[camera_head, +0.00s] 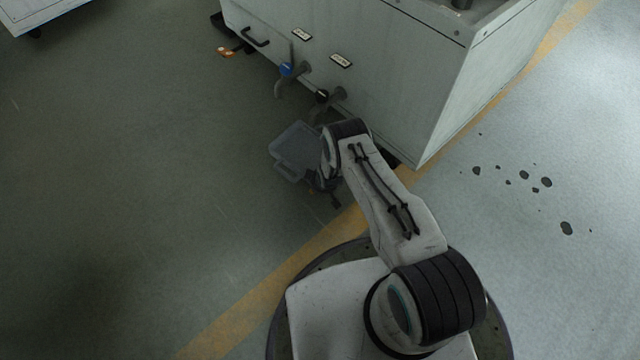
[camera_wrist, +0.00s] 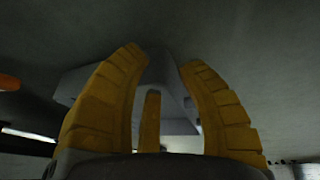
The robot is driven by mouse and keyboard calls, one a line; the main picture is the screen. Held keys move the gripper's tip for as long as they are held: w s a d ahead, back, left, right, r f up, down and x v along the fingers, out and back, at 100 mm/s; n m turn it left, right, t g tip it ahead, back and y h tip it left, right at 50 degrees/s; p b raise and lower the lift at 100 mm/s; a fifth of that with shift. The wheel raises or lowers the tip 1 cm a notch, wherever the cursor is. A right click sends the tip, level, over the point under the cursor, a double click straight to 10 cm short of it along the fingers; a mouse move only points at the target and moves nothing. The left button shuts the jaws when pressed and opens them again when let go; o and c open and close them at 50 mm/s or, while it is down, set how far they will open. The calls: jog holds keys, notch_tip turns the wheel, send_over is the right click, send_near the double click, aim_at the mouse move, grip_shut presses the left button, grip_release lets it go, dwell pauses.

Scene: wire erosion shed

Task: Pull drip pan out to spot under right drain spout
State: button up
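The grey drip pan (camera_head: 297,146) lies on the floor in front of the white machine cabinet, just below and left of the right drain spout. The right drain spout (camera_head: 327,104) has a black handle; the left drain spout (camera_head: 284,84) has a blue one. My gripper is at the pan's near right side, mostly hidden behind my arm in the head view. In the wrist view my gripper (camera_wrist: 165,58) has its yellow fingers curved inward, with a gap between the tips. Part of the grey pan (camera_wrist: 72,86) shows behind and between them. Contact with it is unclear.
The white machine cabinet (camera_head: 400,85) stands behind the pan, with label plates and a black handle (camera_head: 255,38). A small orange item (camera_head: 225,52) lies by its left end. A yellow floor line (camera_head: 260,290) crosses in front. Dark spots (camera_head: 545,182) mark the right floor; the left floor is clear.

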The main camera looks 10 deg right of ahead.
jog(key=shift+r, duration=0.15)
jog(key=v, duration=1.1)
jog(key=shift+s+r, duration=0.2)
jog(key=shift+r, duration=0.1)
jog(key=shift+r, duration=0.1)
dwell(0.5)
jog(key=s+d+r+m+p, duration=0.15)
jog(key=r+p, duration=0.95)
jog(key=r, duration=1.5)
jog(key=s+d+r+m+p, duration=0.15)
jog(key=r+p, duration=0.85)
jog(key=r, duration=1.6)
jog(key=s+d+r+m+p, duration=0.1)
jog(key=s+r+p, duration=0.6)
jog(key=r, duration=0.5)
jog(key=s+d+r+m+g+p, duration=0.1)
jog(key=s+r+p, duration=0.6)
jog(key=r, duration=0.5)
jog(key=s+d+r+m+p, duration=0.1)
jog(key=s+r+p, duration=0.6)
jog(key=s+r, duration=0.4)
jog(key=shift+r+m+h, duration=0.3)
jog(key=shift+r, duration=0.25)
